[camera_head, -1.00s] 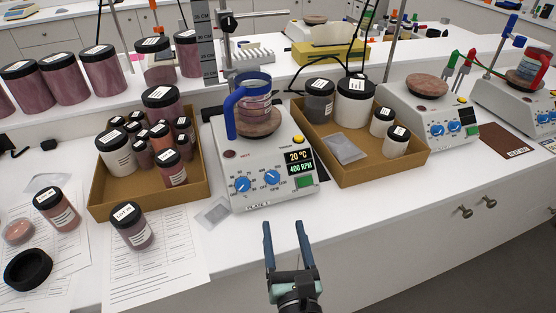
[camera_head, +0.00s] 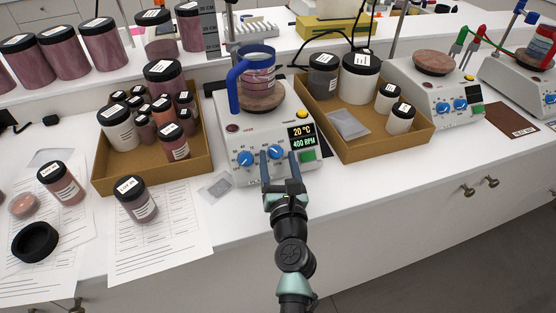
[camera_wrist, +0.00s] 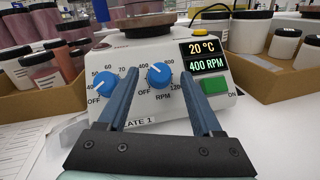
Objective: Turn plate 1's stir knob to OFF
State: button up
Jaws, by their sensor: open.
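Plate 1 (camera_head: 240,172) is a white hotplate stirrer with a display reading 20 °C and 400 RPM. Its label "PLATE 1" shows in the wrist view. The stir knob (camera_wrist: 159,75) is the right blue knob, marked OFF, 400, 800, 1200 and RPM; its pointer is up and left, near 400. The left blue knob (camera_wrist: 104,83) is the heat knob. My gripper (camera_wrist: 166,78) is open in front of the panel, with the stir knob between its fingers in the wrist view. I cannot tell whether they touch it. A blue-handled vessel (camera_head: 254,85) stands on the plate.
A green button (camera_wrist: 215,86) sits right of the stir knob. Cardboard trays with jars stand left (camera_head: 207,172) and right (camera_head: 375,148) of the plate. A flat packet (camera_head: 217,187) lies at its left front.

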jog(key=shift+w, duration=0.25)
grip_shut()
jog(key=shift+f+n+b, duration=0.15)
jog(key=shift+n+b, duration=0.25)
jog(key=shift+b, duration=0.15)
